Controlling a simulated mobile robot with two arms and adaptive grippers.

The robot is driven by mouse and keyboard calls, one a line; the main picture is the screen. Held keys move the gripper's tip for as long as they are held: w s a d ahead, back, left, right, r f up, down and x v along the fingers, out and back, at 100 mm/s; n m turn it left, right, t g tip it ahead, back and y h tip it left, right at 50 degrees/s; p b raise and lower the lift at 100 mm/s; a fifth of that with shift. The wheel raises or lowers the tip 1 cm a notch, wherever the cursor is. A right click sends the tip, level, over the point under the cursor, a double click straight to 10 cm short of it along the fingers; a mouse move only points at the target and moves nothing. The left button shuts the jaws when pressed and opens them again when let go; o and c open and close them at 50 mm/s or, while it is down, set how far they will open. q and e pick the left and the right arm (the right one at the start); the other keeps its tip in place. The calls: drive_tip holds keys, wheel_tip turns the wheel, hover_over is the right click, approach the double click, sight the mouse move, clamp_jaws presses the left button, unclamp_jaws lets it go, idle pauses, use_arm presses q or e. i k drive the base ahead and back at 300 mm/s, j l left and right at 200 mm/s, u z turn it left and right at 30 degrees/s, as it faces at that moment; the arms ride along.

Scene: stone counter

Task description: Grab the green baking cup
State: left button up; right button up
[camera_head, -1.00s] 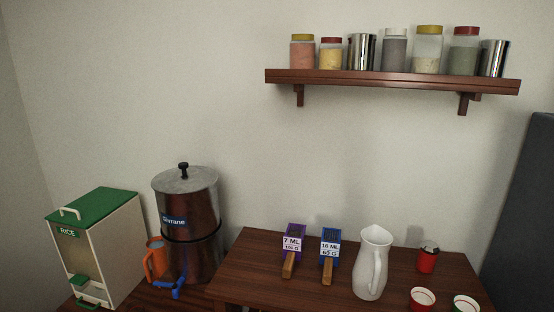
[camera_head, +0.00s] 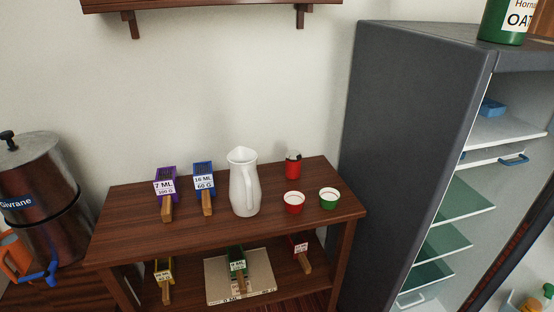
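A small green baking cup (camera_head: 329,199) with a white inside stands upright near the right end of the wooden table's top. A red cup (camera_head: 293,203) of the same kind stands just to its left, with a small gap between them. Nothing covers the green cup. Neither of my grippers shows in the head view.
A white pitcher (camera_head: 243,184), a red canister (camera_head: 293,164), a blue scoop (camera_head: 203,186) and a purple scoop (camera_head: 166,192) stand on the table (camera_head: 130,235). A grey open fridge (camera_head: 405,130) rises close to its right end. More scoops lie on the lower shelf.

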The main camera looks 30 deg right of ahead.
sight(329, 196)
drive_tip(key=z, duration=1.2)
